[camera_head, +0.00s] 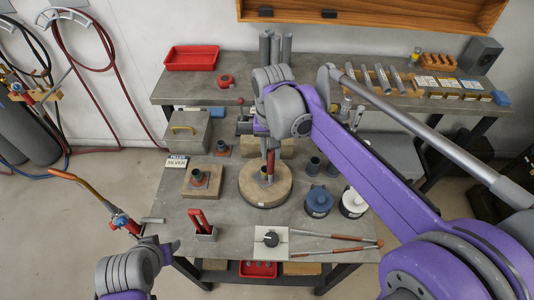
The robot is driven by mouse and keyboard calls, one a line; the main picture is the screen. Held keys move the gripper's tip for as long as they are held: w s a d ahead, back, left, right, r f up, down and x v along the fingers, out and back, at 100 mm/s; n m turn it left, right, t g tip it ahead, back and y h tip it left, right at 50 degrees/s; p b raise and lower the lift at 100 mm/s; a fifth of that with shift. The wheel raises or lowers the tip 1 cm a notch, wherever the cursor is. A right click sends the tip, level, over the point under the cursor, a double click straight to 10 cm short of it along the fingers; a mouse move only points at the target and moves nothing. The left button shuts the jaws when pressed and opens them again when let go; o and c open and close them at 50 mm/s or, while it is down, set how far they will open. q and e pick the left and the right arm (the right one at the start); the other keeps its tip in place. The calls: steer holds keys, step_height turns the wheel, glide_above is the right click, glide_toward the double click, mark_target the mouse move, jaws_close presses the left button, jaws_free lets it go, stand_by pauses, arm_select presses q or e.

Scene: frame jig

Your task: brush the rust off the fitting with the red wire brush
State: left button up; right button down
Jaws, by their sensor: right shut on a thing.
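My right gripper (270,143) comes down over the middle of the bench and is shut on the red wire brush (270,161), held upright. The brush's lower end is at the fitting (265,178), a small brownish piece on the round wooden turntable (253,195). I cannot tell whether the bristles touch it; the brush and gripper partly hide it. My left gripper (168,252) is at the lower left, off the bench's front left corner, beside a torch (122,221) with a copper tube. Its jaws are too unclear to tell.
Another fitting on a wooden block (201,184) stands left of the turntable. Two round containers, blue (318,203) and white (352,205), stand at its right. A grey holder with red handles (204,233), a plate with a dark knob (271,240) and long rods (335,245) lie in front.

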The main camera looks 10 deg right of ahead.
stand_by(1.3)
steer(key=shift+s, duration=0.1)
arm_select(q)
steer(key=shift+s+f, duration=0.1)
arm_select(e)
steer(key=shift+s+a, duration=0.3)
steer(key=shift+a, duration=0.25)
steer(key=shift+s+a, duration=0.3)
steer(key=shift+a, duration=0.25)
